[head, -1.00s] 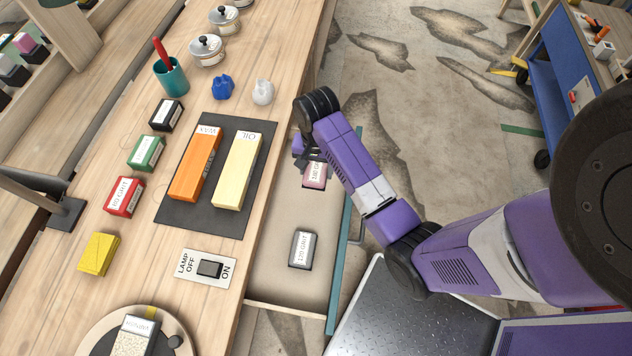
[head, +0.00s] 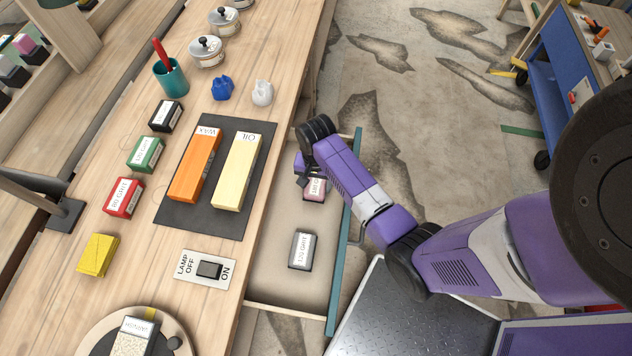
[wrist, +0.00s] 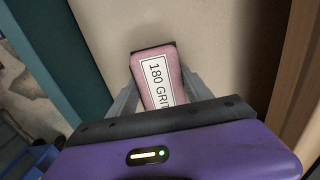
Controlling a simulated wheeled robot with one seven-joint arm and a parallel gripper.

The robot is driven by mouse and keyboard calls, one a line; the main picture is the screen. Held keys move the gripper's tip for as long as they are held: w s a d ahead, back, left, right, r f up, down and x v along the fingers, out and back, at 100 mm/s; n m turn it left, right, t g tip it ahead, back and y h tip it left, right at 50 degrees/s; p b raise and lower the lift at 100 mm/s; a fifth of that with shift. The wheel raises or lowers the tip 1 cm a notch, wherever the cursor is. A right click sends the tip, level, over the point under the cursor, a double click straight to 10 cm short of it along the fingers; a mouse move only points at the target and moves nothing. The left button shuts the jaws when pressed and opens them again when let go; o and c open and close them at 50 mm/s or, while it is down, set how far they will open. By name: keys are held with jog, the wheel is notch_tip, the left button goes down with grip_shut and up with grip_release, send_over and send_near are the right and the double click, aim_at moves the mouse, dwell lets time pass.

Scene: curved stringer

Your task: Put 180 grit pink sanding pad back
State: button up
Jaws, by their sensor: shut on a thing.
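The pink 180 grit sanding pad (head: 316,187) is in the open drawer's space, towards its far end, partly covered by my gripper in the head view. In the wrist view the pink pad (wrist: 160,75) shows its "180 GRIT" label, partly cut off by my gripper's body. My gripper (wrist: 158,98) is shut on it, with one grey finger on each side. In the head view my gripper (head: 304,170) is at the drawer's far part. The open drawer (head: 275,285) has a beige floor and a teal front. Whether the pad touches the floor I cannot tell.
A grey 120 grit pad (head: 302,250) lies nearer in the drawer, with bare floor around it. On the bench are red (head: 124,197), green (head: 146,154), black (head: 166,115) and yellow (head: 98,255) blocks, and a dark mat (head: 190,218) with wax and oil bars.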

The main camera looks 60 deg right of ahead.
aim_at(316, 183)
jog(key=o, duration=1.3)
jog(key=shift+f, duration=0.1)
notch_tip(316, 183, up, 12)
jog(key=s+a+f+n+t, duration=0.1)
jog(key=s+a+n+t, duration=0.1)
jog(key=a, duration=0.3)
jog(key=s+a+n+t, duration=0.1)
jog(key=a+t, duration=0.1)
jog(key=a, duration=0.3)
jog(key=s+a+f+n+t+h, duration=0.1)
jog(key=s+a+n+t, duration=0.1)
jog(key=a, duration=0.4)
jog(key=shift+s+f+n+t, duration=0.3)
jog(key=shift+t, duration=0.1)
jog(key=s+a+r+n+t, duration=0.1)
jog(key=s+r+n+t, duration=0.1)
jog(key=s+r, duration=0.2)
jog(key=s+r+n+t, duration=0.3)
jog(key=s+r, duration=0.1)
jog(key=r, duration=0.7)
jog(key=s+a+r+n+t+y, duration=0.1)
jog(key=s+r+n+t, duration=0.2)
jog(key=s+r, duration=0.2)
jog(key=shift+a+r, duration=0.2)
jog(key=shift+r, duration=0.7)
jog(key=shift+a+r, duration=0.15)
jog(key=shift+r, duration=0.7)
